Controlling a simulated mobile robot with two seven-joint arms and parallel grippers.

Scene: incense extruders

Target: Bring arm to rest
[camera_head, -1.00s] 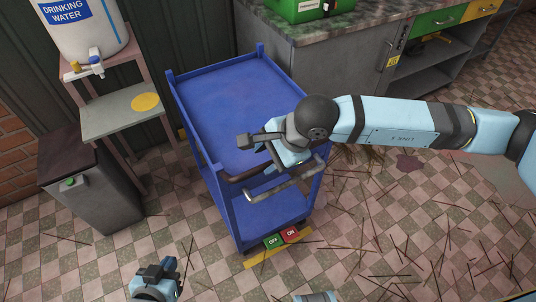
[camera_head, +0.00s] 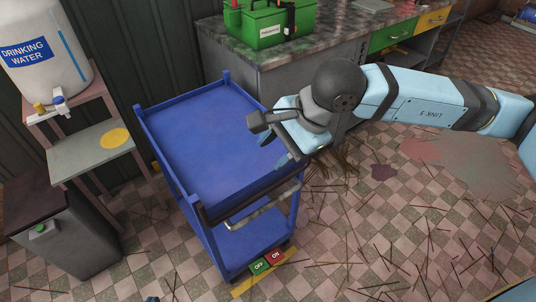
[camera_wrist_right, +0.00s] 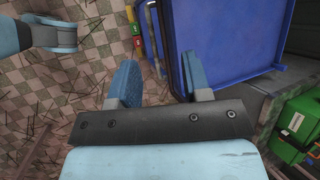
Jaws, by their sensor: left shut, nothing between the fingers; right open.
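My right arm (camera_head: 425,108) reaches in from the right in the head view. Its gripper (camera_head: 272,150) hangs over the right edge of the blue cart, empty. In the right wrist view, the two blue fingers of the right gripper (camera_wrist_right: 157,72) stand wide apart with nothing between them. Only a small dark piece of my left gripper (camera_head: 152,299) shows at the bottom edge of the head view. It is shut as far as it shows, and nothing is seen in it. The rest of the left gripper is cut off.
The blue cart (camera_head: 190,135) has an empty top. A drinking water tank (camera_head: 45,60) on a stand and a grey bin (camera_head: 65,235) are at the left. A counter (camera_head: 320,45) with a green box (camera_head: 262,28) stands behind. Thin sticks litter the tiled floor.

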